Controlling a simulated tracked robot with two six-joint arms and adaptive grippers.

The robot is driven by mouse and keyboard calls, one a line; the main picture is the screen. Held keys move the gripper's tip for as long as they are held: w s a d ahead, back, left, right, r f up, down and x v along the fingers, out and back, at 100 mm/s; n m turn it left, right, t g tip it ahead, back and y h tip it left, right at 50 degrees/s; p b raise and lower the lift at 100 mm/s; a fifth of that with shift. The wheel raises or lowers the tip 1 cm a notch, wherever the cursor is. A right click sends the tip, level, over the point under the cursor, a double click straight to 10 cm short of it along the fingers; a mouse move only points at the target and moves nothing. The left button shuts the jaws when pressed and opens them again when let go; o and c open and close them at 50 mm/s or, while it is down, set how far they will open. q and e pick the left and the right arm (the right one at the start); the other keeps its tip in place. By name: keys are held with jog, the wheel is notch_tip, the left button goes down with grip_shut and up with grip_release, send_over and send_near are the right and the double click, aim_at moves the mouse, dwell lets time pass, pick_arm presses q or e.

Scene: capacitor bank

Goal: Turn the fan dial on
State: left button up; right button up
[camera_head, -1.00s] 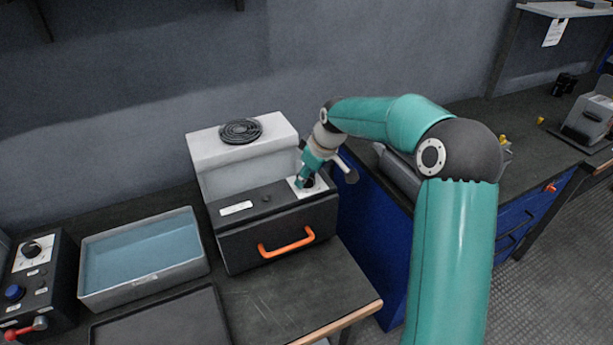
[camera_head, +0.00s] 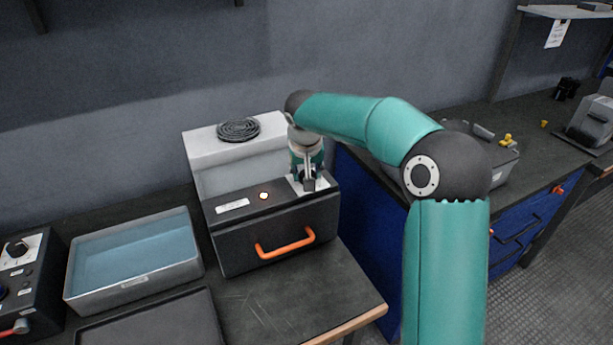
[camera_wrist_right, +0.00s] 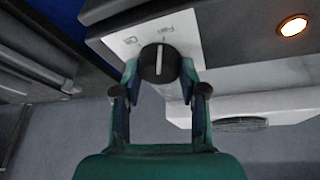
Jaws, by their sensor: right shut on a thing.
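The fan dial (camera_wrist_right: 159,64) is a round black knob with a white pointer line on a white label plate, close up in the right wrist view. Its label plate (camera_head: 322,183) shows at the right of the machine's front ledge in the head view, where the dial itself is mostly hidden by the gripper. My right gripper (camera_wrist_right: 158,75) is shut on the dial, one finger on each side; it also shows in the head view (camera_head: 309,184). A small lamp (camera_wrist_right: 293,27) glows orange-white beside the dial; it also shows in the head view (camera_head: 263,195). My left gripper is not in view.
The grey and black machine (camera_head: 270,231) has a round vent (camera_head: 238,130) on top and an orange handle (camera_head: 285,243) in front. A grey tray of blue liquid (camera_head: 134,258) and a black control box (camera_head: 28,285) stand to its left.

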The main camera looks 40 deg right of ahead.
jog(key=shift+m, duration=0.6)
jog(key=o, duration=1.1)
jog(key=shift+o, duration=0.2)
jog(key=v, duration=1.2)
jog(key=shift+w+a, duration=0.15)
jog(key=shift+w, duration=0.2)
